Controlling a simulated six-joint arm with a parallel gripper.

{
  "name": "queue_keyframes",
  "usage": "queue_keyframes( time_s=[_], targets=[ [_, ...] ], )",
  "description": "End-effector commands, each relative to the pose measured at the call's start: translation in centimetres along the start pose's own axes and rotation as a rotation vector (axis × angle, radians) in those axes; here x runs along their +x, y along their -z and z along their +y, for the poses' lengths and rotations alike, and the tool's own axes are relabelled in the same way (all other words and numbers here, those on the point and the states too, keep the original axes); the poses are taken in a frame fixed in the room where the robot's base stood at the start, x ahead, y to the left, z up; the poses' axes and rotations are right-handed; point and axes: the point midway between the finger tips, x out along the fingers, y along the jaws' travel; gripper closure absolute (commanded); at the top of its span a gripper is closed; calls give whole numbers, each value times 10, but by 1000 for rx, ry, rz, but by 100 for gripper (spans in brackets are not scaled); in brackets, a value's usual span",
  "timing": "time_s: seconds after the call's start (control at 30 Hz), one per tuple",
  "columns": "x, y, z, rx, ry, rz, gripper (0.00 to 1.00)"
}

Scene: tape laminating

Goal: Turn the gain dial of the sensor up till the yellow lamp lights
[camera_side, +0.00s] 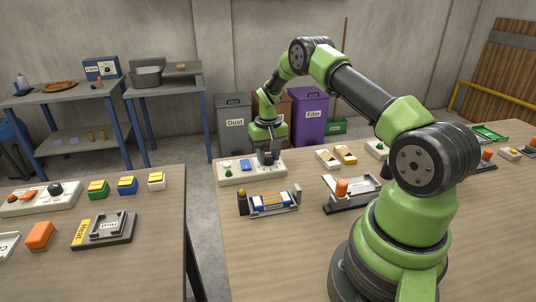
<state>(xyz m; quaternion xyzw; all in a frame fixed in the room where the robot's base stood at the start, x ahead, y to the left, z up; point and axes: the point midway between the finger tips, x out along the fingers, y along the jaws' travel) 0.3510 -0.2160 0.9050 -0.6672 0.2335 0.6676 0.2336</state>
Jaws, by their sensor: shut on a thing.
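A white control box (236,179) lies at the back left of the right-hand table. It has a green knob (228,171) at its left end and a blue part (246,164) near its middle. My gripper (268,161) points down at the right end of this box, its jaws shut on what seems to be a dark dial. The gripper mostly hides the dial, and I cannot read its setting. A short dark post (242,205) with a yellowish cap (241,194) stands in front of the box. I cannot tell whether the cap is a lamp, or lit.
A tray with a blue-and-orange piece (272,201) lies in front of the box. A fixture with an orange knob (342,187) stands to its right. White and yellow blocks (345,155) lie behind that. A gap separates the left table (150,235). The right table's front left is clear.

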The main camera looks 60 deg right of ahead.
Motion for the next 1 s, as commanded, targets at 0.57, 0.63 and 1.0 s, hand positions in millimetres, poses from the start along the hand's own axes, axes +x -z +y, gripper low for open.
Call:
queue_keyframes(
  time_s=[0.57,0.63,1.0],
  targets=[
    [0,0,0,393,1,2,90],
    [0,0,0,422,1,2,90],
    [0,0,1,484,1,3,90]
  ],
)
